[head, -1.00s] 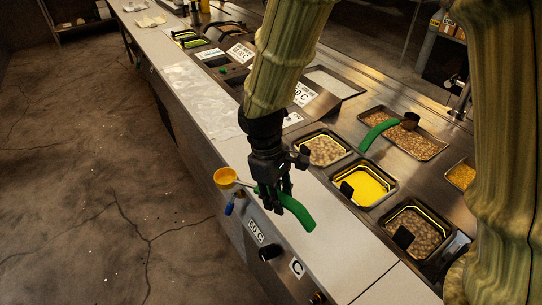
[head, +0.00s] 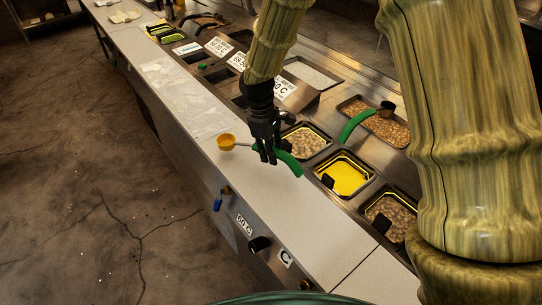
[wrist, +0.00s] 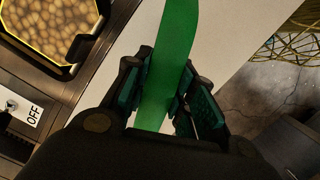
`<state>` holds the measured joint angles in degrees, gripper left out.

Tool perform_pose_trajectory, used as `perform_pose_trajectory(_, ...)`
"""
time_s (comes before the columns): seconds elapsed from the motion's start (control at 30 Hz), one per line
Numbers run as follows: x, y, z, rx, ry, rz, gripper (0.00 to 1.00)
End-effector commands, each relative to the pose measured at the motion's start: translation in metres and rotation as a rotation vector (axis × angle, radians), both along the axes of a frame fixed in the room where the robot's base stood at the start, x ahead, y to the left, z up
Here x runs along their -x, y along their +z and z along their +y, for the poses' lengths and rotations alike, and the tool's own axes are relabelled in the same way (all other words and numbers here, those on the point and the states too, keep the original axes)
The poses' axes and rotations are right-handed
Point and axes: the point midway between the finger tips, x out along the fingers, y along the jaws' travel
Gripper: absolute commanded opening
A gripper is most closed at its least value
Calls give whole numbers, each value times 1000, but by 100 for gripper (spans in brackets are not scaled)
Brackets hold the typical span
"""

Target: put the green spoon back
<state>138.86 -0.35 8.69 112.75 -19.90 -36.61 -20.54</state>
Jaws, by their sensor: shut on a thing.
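The green spoon has a thick curved green handle (head: 290,163) and a yellow bowl (head: 226,142) at its left end. My gripper (head: 266,155) is shut on the handle and holds the spoon over the white counter, beside the row of food pans. In the wrist view the green handle (wrist: 170,70) runs between the two fingers of my gripper (wrist: 168,100). The bowl is out of that view. A second green-handled ladle (head: 356,125) with a dark bowl rests on the long bean tray (head: 398,140).
A bean pan (head: 328,142), a yellow-filled pan (head: 366,172) and another bean pan (head: 408,190) line the counter to the right. Knobs (head: 258,244) and a blue-handled valve (head: 218,203) stick out of the front. The white counter (head: 300,215) in front is clear.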

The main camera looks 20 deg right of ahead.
Motion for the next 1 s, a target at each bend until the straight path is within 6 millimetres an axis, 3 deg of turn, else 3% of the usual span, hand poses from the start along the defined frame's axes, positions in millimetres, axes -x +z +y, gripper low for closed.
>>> perform_pose_trajectory(0.23,-2,-8,-1,1,1,2,3)
perform_pose_trajectory(0.5,-2,-32,-1,1,0,1,3)
perform_pose_trajectory(0.93,-2,-39,0,0,0,0,3)
perform_pose_trajectory(0.97,-2,-39,0,0,0,0,27)
perform_pose_trajectory(1.0,-2,-38,0,0,0,0,35)
